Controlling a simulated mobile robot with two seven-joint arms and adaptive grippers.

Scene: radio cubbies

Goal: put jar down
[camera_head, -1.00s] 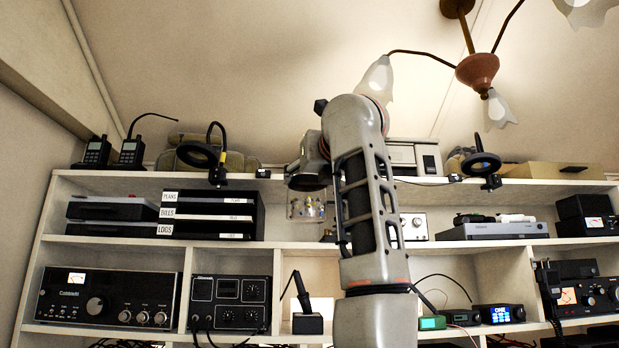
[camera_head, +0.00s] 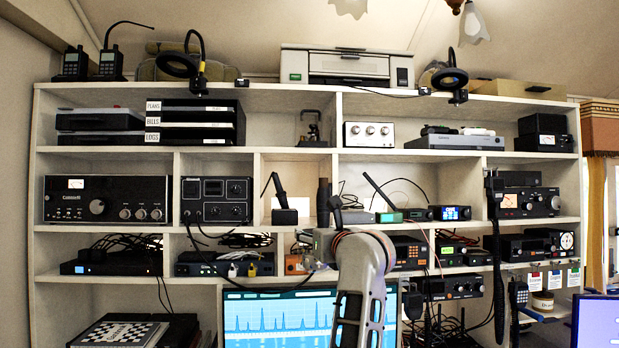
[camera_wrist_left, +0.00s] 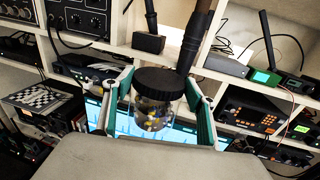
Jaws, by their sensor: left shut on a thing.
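A clear jar with a black lid and small coloured bits inside (camera_wrist_left: 153,114) is in the left wrist view. My left gripper (camera_wrist_left: 160,92) is shut on it, with green-sided fingers on both sides of the jar. The jar looks roughly upright. My right gripper is not in view.
White cubby shelves (camera_head: 262,154) full of radios stand ahead. A lit monitor (camera_head: 275,318) is low at the centre. Another jar (camera_head: 542,300) is on a small ledge at right. A chessboard (camera_head: 118,333) lies at lower left.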

